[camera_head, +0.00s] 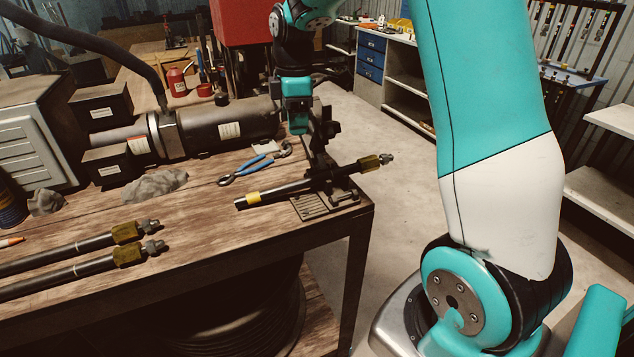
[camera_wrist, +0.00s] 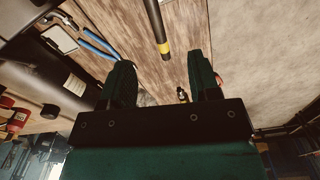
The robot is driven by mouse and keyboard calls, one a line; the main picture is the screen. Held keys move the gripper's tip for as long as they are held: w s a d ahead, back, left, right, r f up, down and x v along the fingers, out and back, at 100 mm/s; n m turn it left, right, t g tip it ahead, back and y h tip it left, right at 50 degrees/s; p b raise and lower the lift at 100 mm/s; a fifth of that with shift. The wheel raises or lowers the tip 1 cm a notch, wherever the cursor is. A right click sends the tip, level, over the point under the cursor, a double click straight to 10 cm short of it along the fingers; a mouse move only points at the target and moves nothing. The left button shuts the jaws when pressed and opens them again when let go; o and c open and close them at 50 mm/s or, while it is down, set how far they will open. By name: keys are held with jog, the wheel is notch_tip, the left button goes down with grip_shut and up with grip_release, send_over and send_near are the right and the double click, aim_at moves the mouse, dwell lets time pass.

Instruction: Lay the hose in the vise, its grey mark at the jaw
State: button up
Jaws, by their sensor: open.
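A black hose (camera_head: 285,189) with a yellow band at its left end and a brass fitting at its right end lies across the vise (camera_head: 328,160) at the bench's right corner. Its banded end also shows in the wrist view (camera_wrist: 160,32). I cannot make out a grey mark, nor whether the hose sits fully between the jaws. My gripper (camera_head: 297,128) hangs above the bench, behind and above the hose. In the wrist view my gripper (camera_wrist: 163,75) has its fingers apart with nothing held; the hose's banded end lies beyond them, not gripped.
Two more hoses (camera_head: 70,241) (camera_head: 75,272) lie at the bench's front left. Blue-handled pliers (camera_head: 252,166), a grey rag (camera_head: 155,185) and a large black cylinder (camera_head: 225,127) lie behind. Bare wood (camera_head: 190,225) is left of the vise; open floor (camera_head: 395,130) is right of the bench.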

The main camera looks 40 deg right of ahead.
jog(key=d+f, duration=0.2)
jog(key=d, duration=0.1)
jog(key=p, duration=0.3)
send_over(304, 179)
notch_tip(304, 179, down, 10)
jog(key=shift+r, duration=0.1)
jog(key=shift+f+p, duration=1.15)
jog(key=shift+f, duration=2.05)
jog(key=shift+w, duration=0.1)
jog(key=shift+c, duration=0.4)
grip_shut()
